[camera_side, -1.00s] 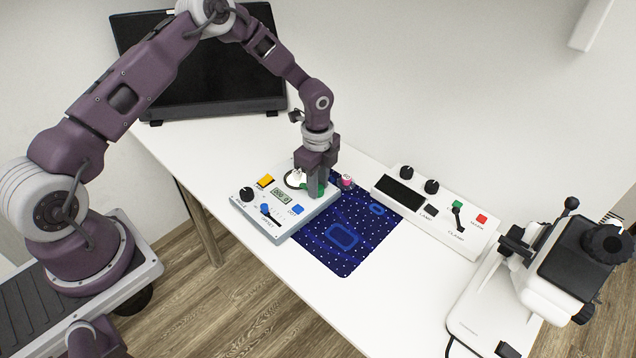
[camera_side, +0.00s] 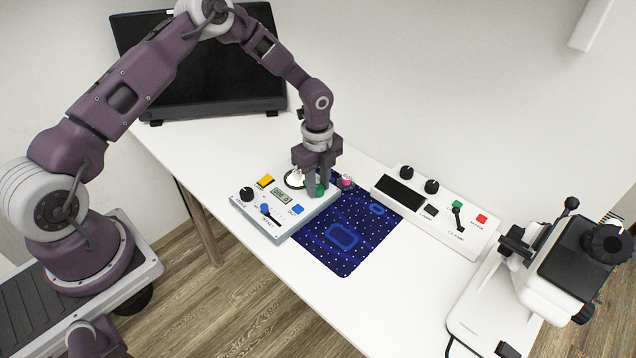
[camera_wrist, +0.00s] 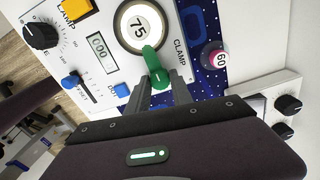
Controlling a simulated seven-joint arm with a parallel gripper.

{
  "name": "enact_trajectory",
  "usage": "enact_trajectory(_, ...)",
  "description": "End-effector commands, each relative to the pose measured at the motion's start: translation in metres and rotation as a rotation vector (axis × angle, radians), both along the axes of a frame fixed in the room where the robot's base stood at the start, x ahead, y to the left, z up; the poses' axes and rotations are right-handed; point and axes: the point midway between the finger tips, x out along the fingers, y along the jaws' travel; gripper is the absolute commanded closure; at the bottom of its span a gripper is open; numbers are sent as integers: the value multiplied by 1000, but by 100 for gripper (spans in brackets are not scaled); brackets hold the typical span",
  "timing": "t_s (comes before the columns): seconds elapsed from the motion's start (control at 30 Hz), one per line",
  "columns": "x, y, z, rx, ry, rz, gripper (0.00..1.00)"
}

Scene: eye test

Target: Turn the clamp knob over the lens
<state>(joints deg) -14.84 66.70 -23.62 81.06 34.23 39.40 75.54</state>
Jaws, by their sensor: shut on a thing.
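The green clamp knob (camera_wrist: 159,79) is on the white device (camera_side: 250,222), beside the word CLAMP. Its green arm points toward the round black-rimmed lens (camera_wrist: 139,27) marked 75, and the arm's tip overlaps the lens's near rim. The lens lies in its round place on the device and also shows in the side view (camera_side: 293,180). My gripper (camera_wrist: 160,90) is shut on the clamp knob, with a finger on either side. In the side view my gripper (camera_side: 318,190) points down, and its fingers partly hide the green knob (camera_side: 321,190).
A pink-rimmed piece marked 60 (camera_wrist: 213,59) stands close beside my gripper. A blue dotted mat (camera_side: 355,255) lies right of the device. A white control box (camera_side: 400,215) and a white microscope-like instrument (camera_side: 535,305) stand farther right. A dark monitor (camera_side: 215,85) is behind.

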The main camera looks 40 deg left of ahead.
Motion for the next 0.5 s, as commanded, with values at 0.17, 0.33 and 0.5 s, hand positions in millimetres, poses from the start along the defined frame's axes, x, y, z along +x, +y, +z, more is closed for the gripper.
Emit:
enact_trajectory(0.17,0,0,0,0,-1,1,64)
enact_trajectory(0.33,0,0,0,0,0,1,64)
enact_trajectory(0.5,1,1,16,1,-3,1,64)
